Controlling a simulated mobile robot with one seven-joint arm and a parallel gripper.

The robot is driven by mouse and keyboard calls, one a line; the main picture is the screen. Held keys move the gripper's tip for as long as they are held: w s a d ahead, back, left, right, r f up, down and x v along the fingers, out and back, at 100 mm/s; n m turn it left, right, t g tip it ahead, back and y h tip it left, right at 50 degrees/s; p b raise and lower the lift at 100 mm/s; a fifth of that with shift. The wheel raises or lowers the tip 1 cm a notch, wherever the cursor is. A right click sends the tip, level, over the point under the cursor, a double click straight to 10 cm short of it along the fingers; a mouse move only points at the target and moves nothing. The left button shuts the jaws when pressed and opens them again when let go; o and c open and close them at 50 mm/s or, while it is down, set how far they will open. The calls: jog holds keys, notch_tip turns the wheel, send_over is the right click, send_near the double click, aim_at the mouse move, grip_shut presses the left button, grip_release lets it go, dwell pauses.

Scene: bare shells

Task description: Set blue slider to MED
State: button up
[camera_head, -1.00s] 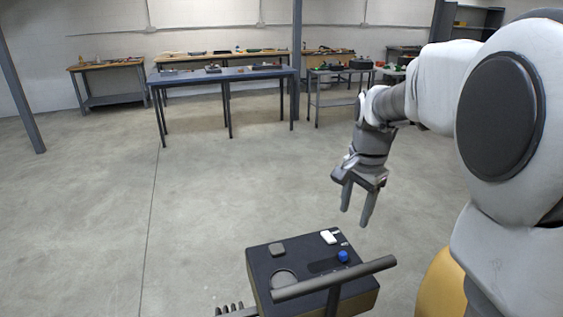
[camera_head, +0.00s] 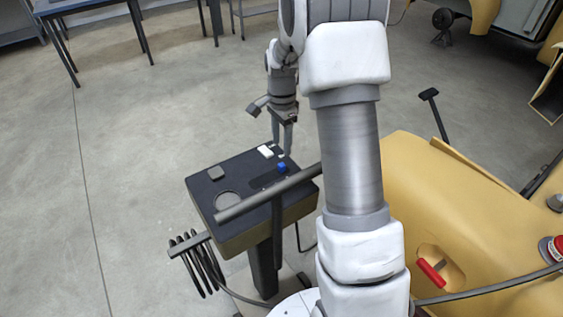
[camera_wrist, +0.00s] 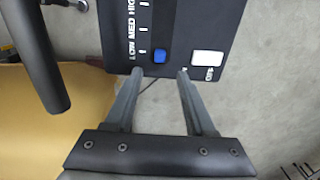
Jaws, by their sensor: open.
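The blue slider (camera_head: 282,168) is a small blue knob on the top of a dark control box (camera_head: 205,188). In the wrist view the blue slider (camera_wrist: 159,56) sits beside the LOW mark of a LOW, MED, HIGH scale (camera_wrist: 132,28). My gripper (camera_head: 281,147) is above the far edge of the box, close to the slider. In the wrist view my gripper's fingertips (camera_wrist: 147,73) are apart and empty, one on each side of the slider in the picture. I cannot tell how far above the panel they are.
A white button (camera_wrist: 208,57) is beside the slider, near one fingertip. A dark bar (camera_head: 265,192) crosses the box's near side. A grey square button (camera_head: 216,173) and a round dial (camera_head: 228,200) are on its left. A yellow machine body (camera_head: 420,190) stands right.

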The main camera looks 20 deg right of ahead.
aim_at(282, 164)
notch_tip(282, 164, down, 9)
jog(key=shift+r, duration=0.2)
grip_shut()
dwell(0.3)
dwell(1.2)
